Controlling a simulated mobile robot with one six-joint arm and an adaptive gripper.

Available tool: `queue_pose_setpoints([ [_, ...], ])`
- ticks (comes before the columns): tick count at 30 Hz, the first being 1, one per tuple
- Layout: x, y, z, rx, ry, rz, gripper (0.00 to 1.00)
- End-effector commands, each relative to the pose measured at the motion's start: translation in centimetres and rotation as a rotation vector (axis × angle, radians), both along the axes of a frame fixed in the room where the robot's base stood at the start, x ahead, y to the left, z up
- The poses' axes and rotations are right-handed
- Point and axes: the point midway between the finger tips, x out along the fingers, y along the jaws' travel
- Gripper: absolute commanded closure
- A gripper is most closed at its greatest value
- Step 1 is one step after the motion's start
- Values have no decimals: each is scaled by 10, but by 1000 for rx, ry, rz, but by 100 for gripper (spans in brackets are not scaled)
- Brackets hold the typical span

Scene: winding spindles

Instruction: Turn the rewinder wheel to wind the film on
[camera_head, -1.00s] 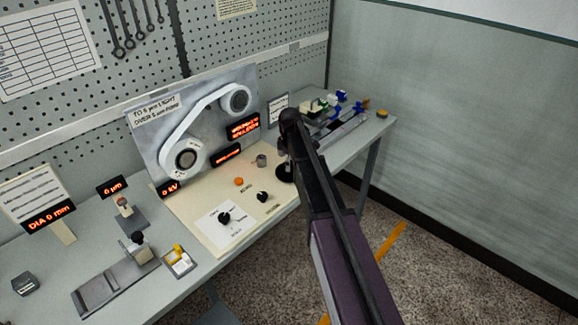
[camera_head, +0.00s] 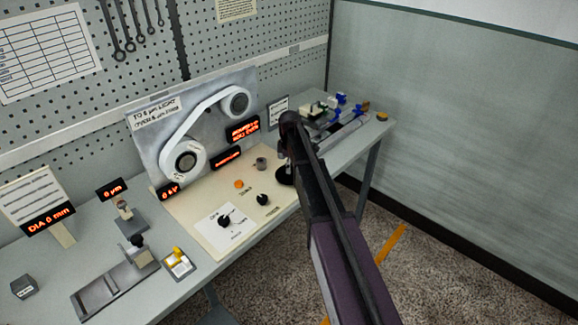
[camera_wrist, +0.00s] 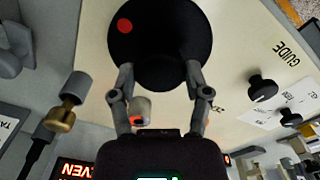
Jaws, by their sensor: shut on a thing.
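The rewinder wheel is a black disc with a red dot (camera_wrist: 160,25) in the wrist view; part of it shows low beside my arm in the head view (camera_head: 285,175). My gripper (camera_wrist: 159,72) has one finger on each side of the wheel's darker central part and is shut on it. In the head view my arm hides most of the gripper. The white film (camera_head: 199,112) runs as a band around two rollers on the upright grey panel (camera_head: 150,122).
The cream control board (camera_head: 205,205) carries black knobs, an orange button (camera_head: 239,184) and a small grey cylinder (camera_head: 261,162). Red-lit displays (camera_head: 242,129) stand behind. Fixtures occupy the bench left and right. Floor is open at the front right.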

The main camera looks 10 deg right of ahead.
Motion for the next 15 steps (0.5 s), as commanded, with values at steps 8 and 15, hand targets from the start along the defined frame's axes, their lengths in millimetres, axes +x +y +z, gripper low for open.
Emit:
queue_pose_setpoints([
  [8, -3, 1, 0, 3, 6, -105, 86],
  [15, -4, 1, -1, 2, 8, -284, 86],
])
